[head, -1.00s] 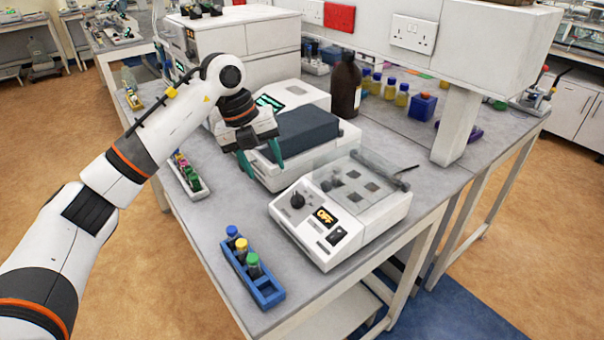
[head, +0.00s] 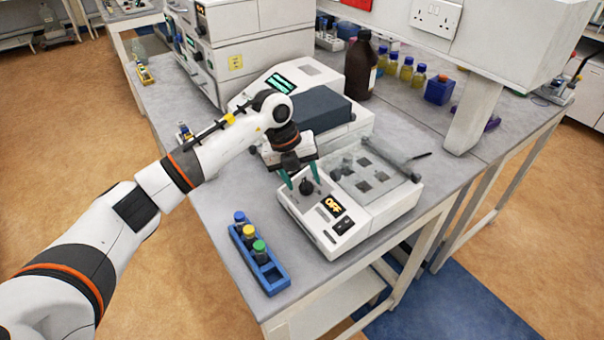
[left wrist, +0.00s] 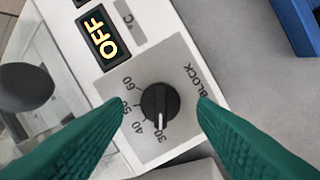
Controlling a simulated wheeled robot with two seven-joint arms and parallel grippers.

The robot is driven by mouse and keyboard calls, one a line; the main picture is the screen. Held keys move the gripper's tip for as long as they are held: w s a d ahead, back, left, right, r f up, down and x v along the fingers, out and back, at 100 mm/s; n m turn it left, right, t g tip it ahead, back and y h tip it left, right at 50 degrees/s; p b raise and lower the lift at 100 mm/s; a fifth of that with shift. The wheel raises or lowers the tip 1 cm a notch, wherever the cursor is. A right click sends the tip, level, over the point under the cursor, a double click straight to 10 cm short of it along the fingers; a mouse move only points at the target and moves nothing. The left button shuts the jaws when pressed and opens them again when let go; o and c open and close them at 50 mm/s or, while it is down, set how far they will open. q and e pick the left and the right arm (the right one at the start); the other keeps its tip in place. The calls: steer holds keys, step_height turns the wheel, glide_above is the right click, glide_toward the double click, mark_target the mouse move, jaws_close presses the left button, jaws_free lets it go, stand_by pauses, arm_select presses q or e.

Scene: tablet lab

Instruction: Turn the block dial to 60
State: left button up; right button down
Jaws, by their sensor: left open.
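The block heater (head: 372,215) is a white unit with a clear cover at the front of the bench. Its display (head: 332,206) reads OFF, also in the left wrist view (left wrist: 102,38). The block dial (left wrist: 160,103) is a round black knob labelled BLOCK with marks 30, 40, 50 and 60; its white pointer line points at 30. The dial also shows in the head view (head: 306,188). My left gripper (head: 303,184) is open, its green fingers either side of the dial with gaps in the wrist view (left wrist: 163,101). My right gripper is not in view.
A blue rack (head: 262,268) with capped tubes stands left of the heater. A larger white instrument (head: 340,145) with a dark lid is behind it, near a brown bottle (head: 361,68). Bare bench lies between rack and heater.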

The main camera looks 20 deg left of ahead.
arm_select(q)
steer(key=shift+f, duration=0.35)
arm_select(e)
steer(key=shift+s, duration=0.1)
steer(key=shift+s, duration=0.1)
arm_select(q)
steer(key=c, duration=1)
steer(key=shift+o, duration=0.2)
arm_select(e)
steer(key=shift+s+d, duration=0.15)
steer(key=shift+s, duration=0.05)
